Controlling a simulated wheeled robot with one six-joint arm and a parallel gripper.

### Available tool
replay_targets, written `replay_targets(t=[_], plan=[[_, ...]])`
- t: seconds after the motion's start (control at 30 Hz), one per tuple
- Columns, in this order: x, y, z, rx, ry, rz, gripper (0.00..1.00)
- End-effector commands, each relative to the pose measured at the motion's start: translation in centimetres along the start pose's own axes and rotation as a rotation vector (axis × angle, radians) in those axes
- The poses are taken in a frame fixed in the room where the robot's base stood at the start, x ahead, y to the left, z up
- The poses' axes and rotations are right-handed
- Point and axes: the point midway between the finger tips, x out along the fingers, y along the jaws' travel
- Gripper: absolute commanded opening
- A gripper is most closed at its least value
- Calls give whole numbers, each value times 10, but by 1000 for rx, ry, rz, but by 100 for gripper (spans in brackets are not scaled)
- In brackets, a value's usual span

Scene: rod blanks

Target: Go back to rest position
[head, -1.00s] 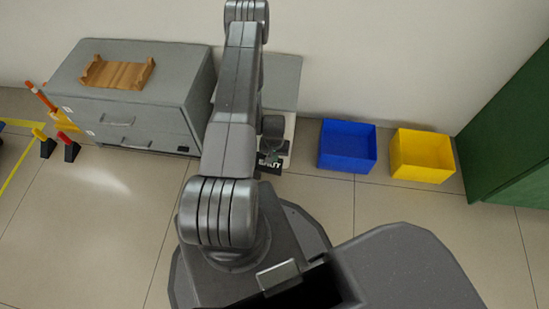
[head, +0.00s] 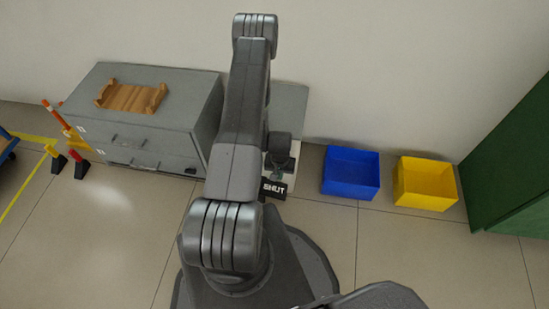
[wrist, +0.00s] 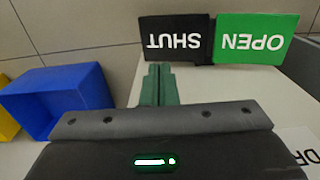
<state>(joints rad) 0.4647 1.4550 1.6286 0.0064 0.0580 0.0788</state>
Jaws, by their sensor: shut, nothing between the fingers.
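My gripper (wrist: 160,70) shows in the wrist view with its two green fingers together and nothing between them. The fingers point toward a black sign reading SHUT (wrist: 174,40) and a green sign reading OPEN (wrist: 256,40), both upside down in that view. I cannot tell whether the fingertips touch the black sign. In the head view my gripper (head: 278,171) is small and partly hidden beside my arm, just above the SHUT sign (head: 272,188). My arm stretches forward over the middle of that view.
A pale surface (wrist: 215,85) lies under the gripper. A blue bin (head: 350,173) and a yellow bin (head: 426,184) stand on the floor to the right, before a green cabinet (head: 515,165). A grey drawer unit (head: 185,100) with a wooden tray (head: 130,97) stands left.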

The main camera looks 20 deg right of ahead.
Motion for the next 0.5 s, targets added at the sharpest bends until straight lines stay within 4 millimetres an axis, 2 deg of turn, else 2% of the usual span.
replay_targets(t=[0.17,0.5], plan=[[17,0,0,0,-1,0,0],[75,0,0,0,-1,0,0]])
